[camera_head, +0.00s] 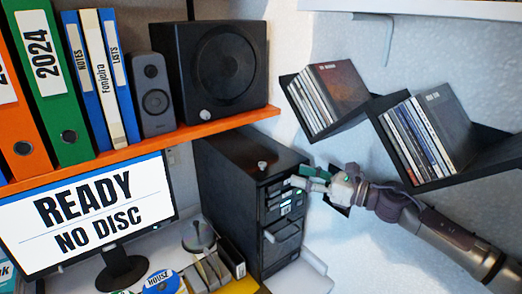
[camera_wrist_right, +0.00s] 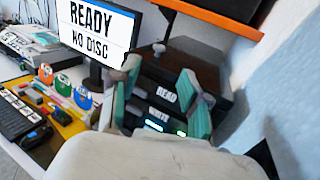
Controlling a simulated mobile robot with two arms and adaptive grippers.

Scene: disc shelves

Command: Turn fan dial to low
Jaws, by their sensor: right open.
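The black tower unit (camera_head: 225,165) stands on the desk below the orange shelf. A small light knob (camera_head: 262,165) sits on its top; in the right wrist view a similar knob (camera_wrist_right: 158,47) shows above the front. I cannot tell which knob is the fan dial, and no dial markings are readable. Another light knob (camera_head: 205,115) is on the black speaker-like box (camera_head: 222,62). My right gripper (camera_head: 306,178) is open and empty at the tower's front. In the right wrist view its green-padded fingers (camera_wrist_right: 159,75) straddle the "READ" and "WRITE" labels. My left gripper is not in view.
The orange shelf (camera_head: 130,155) carries binders and a small speaker (camera_head: 152,95). A monitor (camera_head: 88,210) reads "READY NO DISC". Black wall shelves (camera_head: 470,165) with disc cases hang above my right arm. Discs and a spindle (camera_head: 198,238) crowd the desk front.

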